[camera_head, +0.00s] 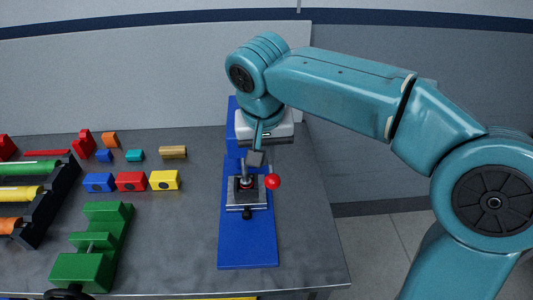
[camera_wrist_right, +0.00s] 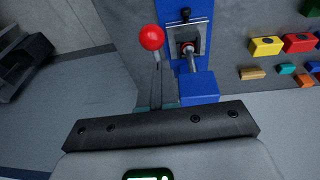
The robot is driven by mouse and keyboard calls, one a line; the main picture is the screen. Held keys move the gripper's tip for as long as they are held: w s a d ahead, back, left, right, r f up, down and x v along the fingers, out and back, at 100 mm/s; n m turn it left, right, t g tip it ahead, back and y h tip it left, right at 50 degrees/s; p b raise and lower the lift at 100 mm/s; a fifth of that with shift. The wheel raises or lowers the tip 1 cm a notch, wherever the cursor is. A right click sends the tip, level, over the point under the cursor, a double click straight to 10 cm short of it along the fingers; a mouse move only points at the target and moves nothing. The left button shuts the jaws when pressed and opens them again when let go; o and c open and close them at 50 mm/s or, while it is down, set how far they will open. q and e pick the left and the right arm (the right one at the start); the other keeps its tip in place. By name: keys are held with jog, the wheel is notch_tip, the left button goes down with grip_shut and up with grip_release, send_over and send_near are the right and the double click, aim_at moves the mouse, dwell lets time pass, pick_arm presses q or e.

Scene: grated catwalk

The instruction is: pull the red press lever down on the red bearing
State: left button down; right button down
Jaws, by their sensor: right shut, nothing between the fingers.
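A blue press (camera_head: 247,245) stands on the table, with its blue base also in the wrist view (camera_wrist_right: 185,8). Its lever ends in a red ball (camera_head: 272,181), which shows large in the wrist view (camera_wrist_right: 152,38). The ball sits low, beside the metal fixture plate (camera_head: 238,197). A little red of the bearing (camera_wrist_right: 187,46) shows under the metal ram; most of it is hidden. My right gripper (camera_head: 256,157) is shut and empty, pointing down close behind the ball. I cannot tell whether it touches the lever. My left gripper is in neither view.
A green vise (camera_head: 95,245) stands left of the press. Coloured blocks (camera_head: 131,181) lie behind it, and a dark rack with coloured rods (camera_head: 45,205) is at far left. The table's right edge is close to the press. A wall panel stands behind.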

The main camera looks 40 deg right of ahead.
jog(key=v, duration=1)
jog(key=shift+r, duration=0.25)
